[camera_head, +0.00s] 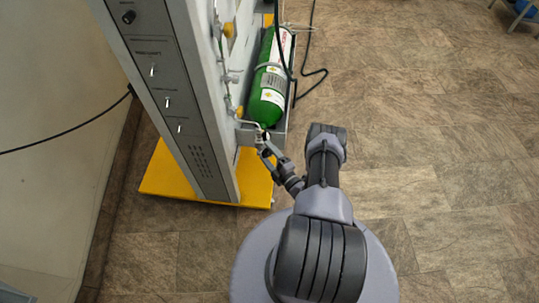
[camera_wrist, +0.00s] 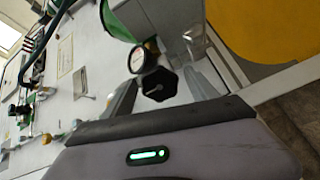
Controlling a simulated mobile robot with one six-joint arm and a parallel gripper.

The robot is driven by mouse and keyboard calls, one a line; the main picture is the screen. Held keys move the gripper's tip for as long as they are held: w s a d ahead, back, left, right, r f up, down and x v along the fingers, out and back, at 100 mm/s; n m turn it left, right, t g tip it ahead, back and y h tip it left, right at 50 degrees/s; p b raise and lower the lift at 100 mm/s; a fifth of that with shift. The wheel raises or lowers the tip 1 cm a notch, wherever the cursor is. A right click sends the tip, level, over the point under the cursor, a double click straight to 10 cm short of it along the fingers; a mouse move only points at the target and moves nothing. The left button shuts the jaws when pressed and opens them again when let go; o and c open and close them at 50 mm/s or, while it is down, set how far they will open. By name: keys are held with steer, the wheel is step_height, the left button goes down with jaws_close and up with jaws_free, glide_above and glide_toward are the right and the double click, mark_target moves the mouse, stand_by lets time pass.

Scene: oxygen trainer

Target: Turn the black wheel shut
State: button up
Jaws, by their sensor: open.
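The black wheel (camera_wrist: 159,84) is a dark lobed knob in the middle of the wrist view. It sits between the two fingers of my gripper (camera_wrist: 162,92), which are open on either side of it. I cannot tell whether either finger touches it. A round white gauge (camera_wrist: 143,58) is just beyond the wheel. In the head view my gripper (camera_head: 266,150) is at the lower end of the green cylinder (camera_head: 268,92), by its neck. The wheel itself is too small to make out there.
The grey trainer panel (camera_head: 170,90) with switches stands left of the cylinder on a yellow base (camera_head: 168,176). A black hose (camera_head: 312,75) loops right of the cylinder. Open tiled floor (camera_head: 430,140) lies to the right.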

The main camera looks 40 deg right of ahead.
steer(key=s+a+p, duration=0.2)
steer(key=s+p, duration=0.1)
steer(key=s, duration=1.4)
steer(key=shift+s+a+p, duration=0.15)
steer(key=shift+p, duration=0.25)
